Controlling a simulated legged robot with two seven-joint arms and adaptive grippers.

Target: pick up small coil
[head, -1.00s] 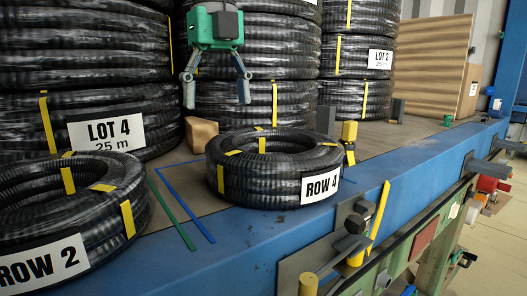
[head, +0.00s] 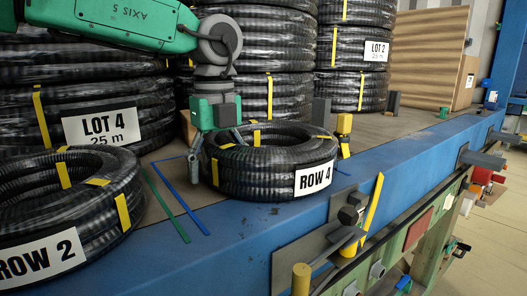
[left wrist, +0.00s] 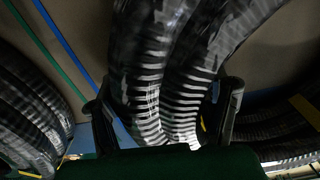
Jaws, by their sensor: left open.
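The small black coil labelled ROW 4 (head: 268,172) lies flat on the deck near the blue front beam, with yellow bands around it. My left gripper (head: 216,158) points down over the left part of its ring. One finger is outside the ring; the other reaches toward the hole, its tip hidden. In the left wrist view the ribbed hose of this coil (left wrist: 165,75) runs between the two spread fingers (left wrist: 165,115). The gripper is open, and I cannot tell whether the fingers touch the hose. Another small coil, ROW 2 (head: 90,215), lies at the front left.
Tall stacks of large coils, including LOT 4 (head: 60,95) and LOT 2 (head: 355,60), stand close behind. A yellow-topped post (head: 344,125) is right of ROW 4. The blue beam (head: 310,210) edges the deck. Blue and green strips lie between ROW 2 and ROW 4.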

